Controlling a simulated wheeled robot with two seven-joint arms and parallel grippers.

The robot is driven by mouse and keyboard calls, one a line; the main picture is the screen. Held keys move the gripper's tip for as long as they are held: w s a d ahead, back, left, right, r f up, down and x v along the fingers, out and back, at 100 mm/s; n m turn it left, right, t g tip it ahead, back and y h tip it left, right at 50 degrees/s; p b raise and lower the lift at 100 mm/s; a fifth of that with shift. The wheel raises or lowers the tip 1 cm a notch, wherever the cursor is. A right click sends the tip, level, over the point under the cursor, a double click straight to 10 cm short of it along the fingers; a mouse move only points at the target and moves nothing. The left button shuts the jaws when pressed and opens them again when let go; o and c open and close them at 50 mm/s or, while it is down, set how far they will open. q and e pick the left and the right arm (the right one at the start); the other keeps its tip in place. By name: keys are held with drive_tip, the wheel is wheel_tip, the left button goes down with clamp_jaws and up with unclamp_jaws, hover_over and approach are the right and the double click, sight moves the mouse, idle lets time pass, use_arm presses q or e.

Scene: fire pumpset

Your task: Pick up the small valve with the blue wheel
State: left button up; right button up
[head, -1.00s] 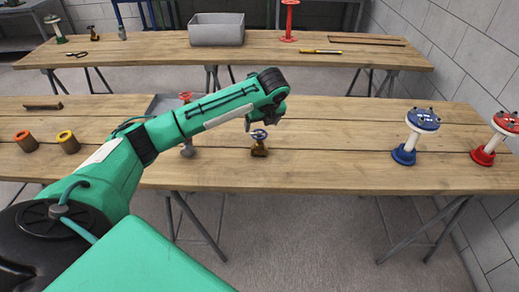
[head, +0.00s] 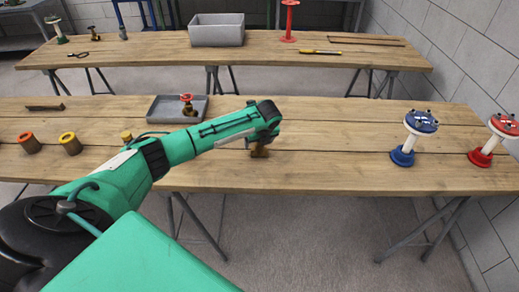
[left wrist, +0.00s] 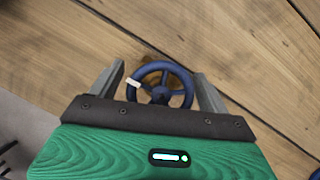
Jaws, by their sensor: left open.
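The small valve has a brass-brown body (head: 259,152) standing on the near wooden table in the head view; my left arm's end hides its wheel there. In the left wrist view its blue wheel (left wrist: 161,90), with a white mark on the rim, sits between the two grey fingers of my left gripper (left wrist: 159,72). I cannot tell the exact height of the fingers relative to the wheel. My right gripper is not in view.
A grey tray (head: 164,110) with a red-wheeled valve (head: 187,103) lies behind my left arm. Blue (head: 402,156) and red (head: 480,158) flanged pieces stand at right. The table between is clear.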

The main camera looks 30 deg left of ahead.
use_arm(q)
drive_tip(key=shift+a+f, duration=0.15)
drive_tip(key=shift+f, duration=0.15)
drive_tip(key=shift+c, duration=0.2)
drive_tip(key=c, duration=1.4)
drive_tip(key=shift+w+r, duration=0.1)
